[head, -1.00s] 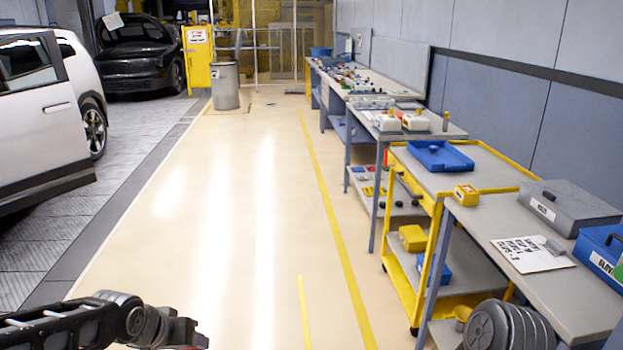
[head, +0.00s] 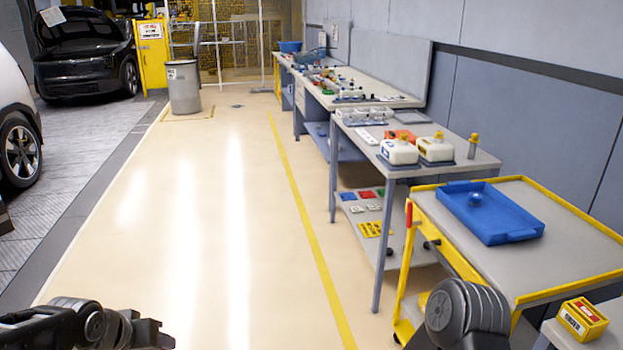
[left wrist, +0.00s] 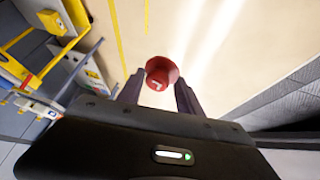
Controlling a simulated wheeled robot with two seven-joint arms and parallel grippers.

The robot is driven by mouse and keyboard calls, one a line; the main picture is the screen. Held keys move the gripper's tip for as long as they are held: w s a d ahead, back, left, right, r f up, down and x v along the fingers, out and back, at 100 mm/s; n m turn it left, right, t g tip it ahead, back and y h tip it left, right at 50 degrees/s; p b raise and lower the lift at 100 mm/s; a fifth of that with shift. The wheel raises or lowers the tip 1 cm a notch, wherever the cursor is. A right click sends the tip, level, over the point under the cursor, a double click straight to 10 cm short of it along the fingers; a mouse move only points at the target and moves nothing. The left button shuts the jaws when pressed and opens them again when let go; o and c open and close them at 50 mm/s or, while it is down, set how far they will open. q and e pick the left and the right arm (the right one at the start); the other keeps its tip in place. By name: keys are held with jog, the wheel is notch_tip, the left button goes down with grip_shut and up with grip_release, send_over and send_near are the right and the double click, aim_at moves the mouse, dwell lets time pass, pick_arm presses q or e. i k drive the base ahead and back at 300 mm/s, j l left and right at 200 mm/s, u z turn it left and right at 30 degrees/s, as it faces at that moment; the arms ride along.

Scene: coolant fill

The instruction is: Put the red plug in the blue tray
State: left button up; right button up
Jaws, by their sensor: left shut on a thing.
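The red plug (left wrist: 161,71) is round and sits between the fingers of my left gripper (left wrist: 158,87) in the left wrist view. That gripper is shut on it, above the pale floor. In the head view my left gripper (head: 150,335) is at the bottom left edge, and the plug cannot be made out there. The blue tray (head: 503,218) lies on the top of the yellow cart at the right, well apart from my left gripper. A small blue round piece (head: 474,199) lies in the tray. My right gripper is not in view.
The yellow-framed cart (head: 588,240) stands at the right, with a small yellow box (head: 583,318) on a surface before it. A bench with two white jugs (head: 398,151) is beyond. The floor (head: 190,230) to the left is clear. A grey bin (head: 184,88) stands farther back.

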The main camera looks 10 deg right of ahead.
aim_at(497, 226)
jog(key=i+z, duration=0.15)
jog(key=i, duration=0.55)
jog(key=i+z, duration=0.1)
jog(key=i, duration=0.6)
jog(key=i+j+z, duration=0.15)
jog(key=i, duration=0.5)
jog(key=i+j+z, duration=0.1)
jog(key=i, duration=0.6)
jog(key=z, duration=3.75)
